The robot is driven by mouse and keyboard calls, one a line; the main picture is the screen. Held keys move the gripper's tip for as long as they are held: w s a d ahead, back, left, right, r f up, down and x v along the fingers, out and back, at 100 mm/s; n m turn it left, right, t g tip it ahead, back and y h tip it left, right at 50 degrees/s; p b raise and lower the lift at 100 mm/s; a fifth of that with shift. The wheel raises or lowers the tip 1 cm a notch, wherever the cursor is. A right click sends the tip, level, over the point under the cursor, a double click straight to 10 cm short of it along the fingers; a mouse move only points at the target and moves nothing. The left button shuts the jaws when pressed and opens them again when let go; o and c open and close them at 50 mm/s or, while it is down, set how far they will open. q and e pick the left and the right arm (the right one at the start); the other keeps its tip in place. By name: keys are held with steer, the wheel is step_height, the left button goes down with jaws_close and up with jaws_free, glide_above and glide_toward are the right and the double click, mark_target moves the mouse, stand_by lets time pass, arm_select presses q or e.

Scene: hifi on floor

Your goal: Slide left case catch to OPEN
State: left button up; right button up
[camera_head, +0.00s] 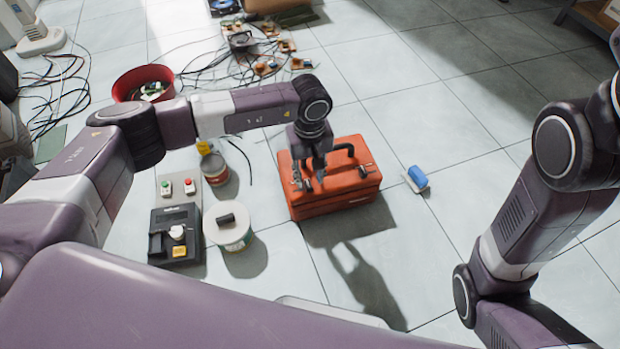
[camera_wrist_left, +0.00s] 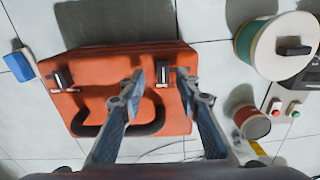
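The orange-red case (camera_head: 340,203) sits on the floor with its black carrying handle on top. In the left wrist view the case (camera_wrist_left: 95,103) shows from above, turned around, with two dark catches near one edge. The left catch (camera_wrist_left: 163,73) is at the right there, the other catch (camera_wrist_left: 62,79) at the left. My left gripper (camera_head: 308,178) is over the left part of the case. In the wrist view the left gripper (camera_wrist_left: 159,83) is open, its fingers on either side of the left catch; contact cannot be told. My right gripper is out of view.
A blue brush (camera_head: 417,178) lies right of the case. A white-lidded tub (camera_head: 228,238), a can (camera_head: 214,170) and a control box (camera_head: 175,255) stand to its left. A red bowl (camera_head: 130,82) and cables lie behind.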

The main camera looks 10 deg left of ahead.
mark_target(310, 183)
arm_select(q)
step_height(310, 183, up, 10)
stand_by(0.3)
stand_by(0.4)
